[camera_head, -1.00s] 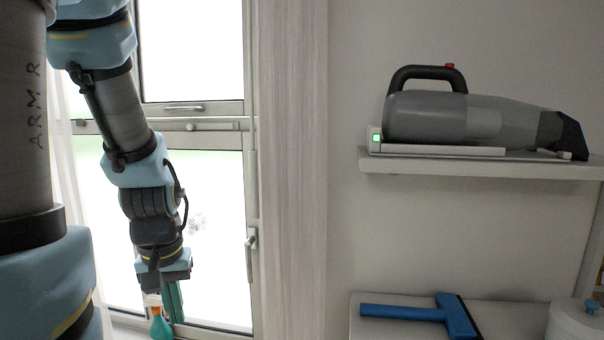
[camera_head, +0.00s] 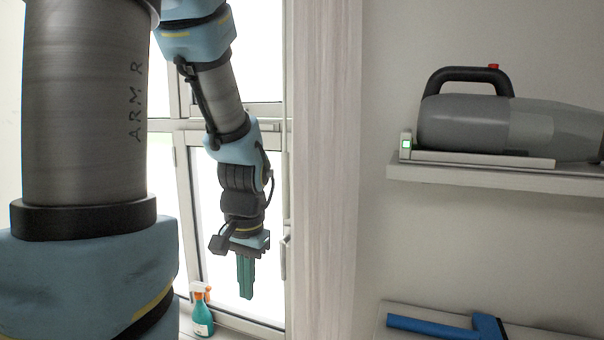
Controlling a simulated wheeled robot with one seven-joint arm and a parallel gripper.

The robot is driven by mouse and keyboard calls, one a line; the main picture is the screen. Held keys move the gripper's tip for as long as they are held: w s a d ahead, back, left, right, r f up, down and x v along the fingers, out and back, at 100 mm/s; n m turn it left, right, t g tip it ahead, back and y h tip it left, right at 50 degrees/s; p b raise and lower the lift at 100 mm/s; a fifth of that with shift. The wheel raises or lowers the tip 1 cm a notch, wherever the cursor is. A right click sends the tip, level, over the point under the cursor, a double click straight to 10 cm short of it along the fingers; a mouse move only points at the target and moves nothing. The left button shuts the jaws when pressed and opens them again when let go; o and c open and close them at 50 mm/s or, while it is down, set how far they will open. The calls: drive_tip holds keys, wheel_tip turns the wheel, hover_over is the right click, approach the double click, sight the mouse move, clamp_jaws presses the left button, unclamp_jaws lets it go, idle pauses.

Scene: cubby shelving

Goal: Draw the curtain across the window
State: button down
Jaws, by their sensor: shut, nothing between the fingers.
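The window (camera_head: 186,190) stands behind my arm, with bright panes and a pale frame. A handle sits at its right edge. I cannot clearly make out the curtain now; my arm covers much of the left side. My gripper (camera_head: 245,292) hangs pointing down in front of the lower right pane. Its teal fingers are together and empty, to the left of the handle.
A spray bottle (camera_head: 201,317) stands on the sill below and left of my gripper. A pale wood-grain panel (camera_head: 326,180) borders the window. To the right, a shelf (camera_head: 500,179) holds a handheld vacuum (camera_head: 470,125); a blue squeegee (camera_head: 440,327) lies lower.

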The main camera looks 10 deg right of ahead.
drive_tip(key=w+d+r+m+t+y+p, duration=0.1)
drive_tip(key=d+r+m+t+y+p, duration=0.1)
drive_tip(key=d+r+m, duration=0.6)
drive_tip(key=w+d+r+m+t+y+p, duration=0.1)
drive_tip(key=d+r+m+y, duration=0.15)
drive_tip(key=r+m, duration=0.45)
drive_tip(key=w+d+r+m+t+y+p, duration=0.15)
drive_tip(key=d+r+m, duration=0.4)
drive_tip(key=r, duration=0.55)
drive_tip(key=shift+t, duration=0.25)
drive_tip(key=x, duration=0.3)
drive_tip(key=p+x, duration=0.1)
drive_tip(key=x, duration=0.2)
drive_tip(key=p+x, duration=0.1)
drive_tip(key=x, duration=0.2)
drive_tip(key=shift+s+a+f, duration=0.15)
drive_tip(key=shift+s, duration=0.2)
